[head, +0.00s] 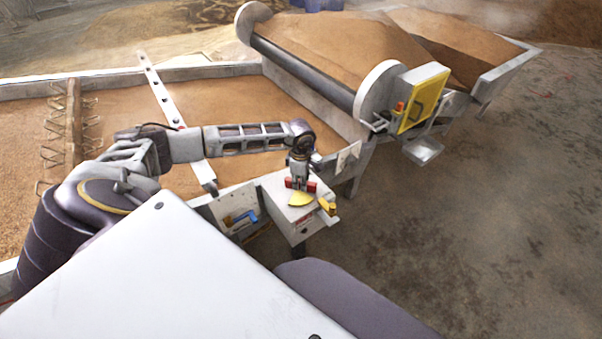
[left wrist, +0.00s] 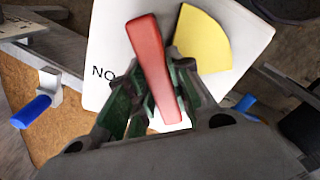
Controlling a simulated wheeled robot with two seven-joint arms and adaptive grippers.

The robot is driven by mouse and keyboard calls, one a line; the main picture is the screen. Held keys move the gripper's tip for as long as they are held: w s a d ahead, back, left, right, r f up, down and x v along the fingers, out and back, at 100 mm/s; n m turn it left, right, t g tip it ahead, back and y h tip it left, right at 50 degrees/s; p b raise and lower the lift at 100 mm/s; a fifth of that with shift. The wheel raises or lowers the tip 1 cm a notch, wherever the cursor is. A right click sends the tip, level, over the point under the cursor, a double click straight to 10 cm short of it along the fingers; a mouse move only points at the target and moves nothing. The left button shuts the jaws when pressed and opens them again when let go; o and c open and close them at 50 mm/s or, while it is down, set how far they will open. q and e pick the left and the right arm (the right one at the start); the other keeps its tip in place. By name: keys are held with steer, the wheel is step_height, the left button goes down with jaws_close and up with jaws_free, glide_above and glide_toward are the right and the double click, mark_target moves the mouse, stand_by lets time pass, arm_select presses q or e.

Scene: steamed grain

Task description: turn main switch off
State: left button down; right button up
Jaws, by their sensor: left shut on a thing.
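The main switch has a red handle (left wrist: 150,60) on a white panel. The white box that carries it shows in the head view (head: 276,204), at the near corner of the grain bed. A yellow sector (left wrist: 207,42) is marked beside the handle, with the letters "NO" on its other side. In the head view the sector (head: 300,200) lies just in front of my left gripper (head: 299,182). My left gripper points down over the box and is shut on the red handle, whose ends stick out past the fingers. My right gripper is not in view.
A blue handle (head: 243,217) is on the side panel left of the box. A yellow part (head: 328,208) is at the box's front corner. A yellow panel (head: 424,97) stands at the back right by the grain roller. The floor (head: 480,220) at right is clear.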

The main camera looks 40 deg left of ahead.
arm_select(q)
steer(key=m+b, duration=0.1)
steer(key=m, duration=0.3)
steer(key=shift+s+b, duration=0.2)
steer(key=shift+b, duration=0.1)
steer(key=shift+s+m+b, duration=0.1)
steer(key=shift+m+b, duration=0.2)
steer(key=shift+m, duration=0.5)
steer(key=shift+s+m+b, duration=0.2)
steer(key=shift+m+b, duration=0.25)
steer(key=shift+m, duration=0.85)
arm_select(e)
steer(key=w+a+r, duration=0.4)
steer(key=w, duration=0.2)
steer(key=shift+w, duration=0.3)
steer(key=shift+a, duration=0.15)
arm_select(q)
steer(key=c, duration=1.3)
jaws_free()
steer(key=shift+r, duration=0.15)
steer(key=shift+r, duration=5.85)
steer(key=shift+d, duration=0.1)
